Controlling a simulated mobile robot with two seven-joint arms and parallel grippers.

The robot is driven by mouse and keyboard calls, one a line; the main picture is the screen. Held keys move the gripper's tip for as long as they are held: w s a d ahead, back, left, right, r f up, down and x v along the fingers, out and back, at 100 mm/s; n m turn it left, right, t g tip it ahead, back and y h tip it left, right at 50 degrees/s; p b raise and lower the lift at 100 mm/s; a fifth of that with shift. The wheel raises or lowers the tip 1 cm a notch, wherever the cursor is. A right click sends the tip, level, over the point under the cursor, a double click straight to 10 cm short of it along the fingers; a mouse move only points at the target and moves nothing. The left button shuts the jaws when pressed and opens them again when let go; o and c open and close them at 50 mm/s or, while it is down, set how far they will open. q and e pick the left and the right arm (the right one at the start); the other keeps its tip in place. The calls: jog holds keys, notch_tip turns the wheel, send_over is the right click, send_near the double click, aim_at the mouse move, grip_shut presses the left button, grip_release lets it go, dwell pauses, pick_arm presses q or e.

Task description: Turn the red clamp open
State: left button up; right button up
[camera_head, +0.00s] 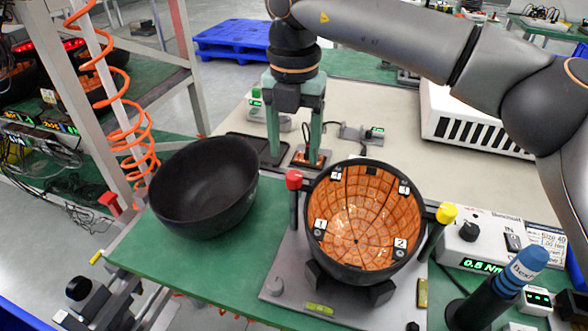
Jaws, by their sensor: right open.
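The red clamp (293,180) has a red knob on a dark upright post, at the left rim of a dark bowl (318,262) lined with orange tiles. The bowl sits in a grey fixture plate (285,290). A yellow-topped clamp (446,213) stands at the bowl's right rim. My right gripper (293,158) hangs from above with its two green fingers apart. It appears empty, pointing down behind the red clamp and clear of it in the picture. My left gripper is not in view.
An empty black bowl (200,190) stands left on the green mat (150,255). A torque control box (480,240) and a blue-topped screwdriver (525,265) are at the right. A coiled orange hose (125,140) hangs at the left. A small orange-topped piece (311,158) lies beneath my right fingers.

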aim_at(294, 174)
notch_tip(294, 174, down, 5)
jog(key=shift+f, duration=0.1)
dwell(0.3)
grip_shut()
dwell(0.4)
